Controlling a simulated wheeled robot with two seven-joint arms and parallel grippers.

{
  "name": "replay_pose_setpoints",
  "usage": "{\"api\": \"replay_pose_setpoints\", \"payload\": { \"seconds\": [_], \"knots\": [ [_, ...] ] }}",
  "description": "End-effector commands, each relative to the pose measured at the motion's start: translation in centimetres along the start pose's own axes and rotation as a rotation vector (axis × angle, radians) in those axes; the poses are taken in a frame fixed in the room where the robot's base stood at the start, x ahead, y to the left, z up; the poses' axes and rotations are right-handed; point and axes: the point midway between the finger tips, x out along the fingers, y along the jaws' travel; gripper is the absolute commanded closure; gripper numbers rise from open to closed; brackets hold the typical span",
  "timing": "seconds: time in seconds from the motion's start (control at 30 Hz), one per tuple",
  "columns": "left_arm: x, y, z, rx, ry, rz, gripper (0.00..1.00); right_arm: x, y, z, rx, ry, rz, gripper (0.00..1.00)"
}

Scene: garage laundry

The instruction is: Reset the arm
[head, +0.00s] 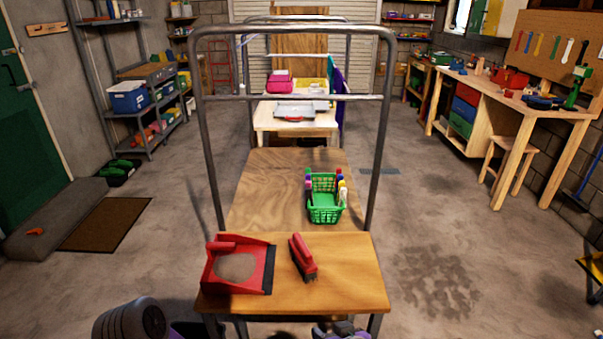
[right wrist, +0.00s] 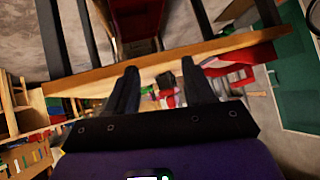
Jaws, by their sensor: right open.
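My right gripper (head: 341,330) shows only partly at the bottom edge of the head view, low in front of the near table. In the right wrist view its two dark fingers (right wrist: 160,88) stand apart with nothing held between them. The near table's wooden edge (right wrist: 95,80) crosses that view just beyond the fingers. A grey and purple part of my left arm shows at the bottom left of the head view. My left gripper itself is not visible.
The near table (head: 345,290) holds a red dustpan (head: 255,250) with a grey-brown patch in its pan and a red brush (head: 302,257). Behind stand a green basket (head: 325,213) with bottles and a metal frame (head: 205,150).

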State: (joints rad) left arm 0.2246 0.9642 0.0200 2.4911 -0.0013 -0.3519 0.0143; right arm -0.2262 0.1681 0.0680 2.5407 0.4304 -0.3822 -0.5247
Motion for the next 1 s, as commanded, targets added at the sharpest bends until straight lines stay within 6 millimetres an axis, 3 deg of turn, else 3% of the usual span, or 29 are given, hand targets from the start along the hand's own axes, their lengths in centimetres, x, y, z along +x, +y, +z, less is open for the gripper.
{"api": "replay_pose_setpoints", "payload": {
  "seconds": [0.17,0.3,0.5,0.6,0.73,1.0],
  "knots": [
    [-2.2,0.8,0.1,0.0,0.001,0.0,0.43,2.9,2.3,6.3,0.125,-0.22,0.019,0.47],
    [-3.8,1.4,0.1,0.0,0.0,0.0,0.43,4.1,3.5,13.0,0.255,-0.409,0.025,0.47],
    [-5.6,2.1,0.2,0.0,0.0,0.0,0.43,3.4,3.3,21.6,0.437,-0.637,0.022,0.47],
    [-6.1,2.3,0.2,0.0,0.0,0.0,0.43,2.8,2.8,24.3,0.499,-0.708,0.018,0.47],
    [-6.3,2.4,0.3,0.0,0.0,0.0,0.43,2.3,2.4,26.1,0.542,-0.754,0.015,0.47],
    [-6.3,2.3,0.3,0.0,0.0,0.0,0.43,2.3,2.3,26.5,0.549,-0.762,0.015,0.47]
  ]
}}
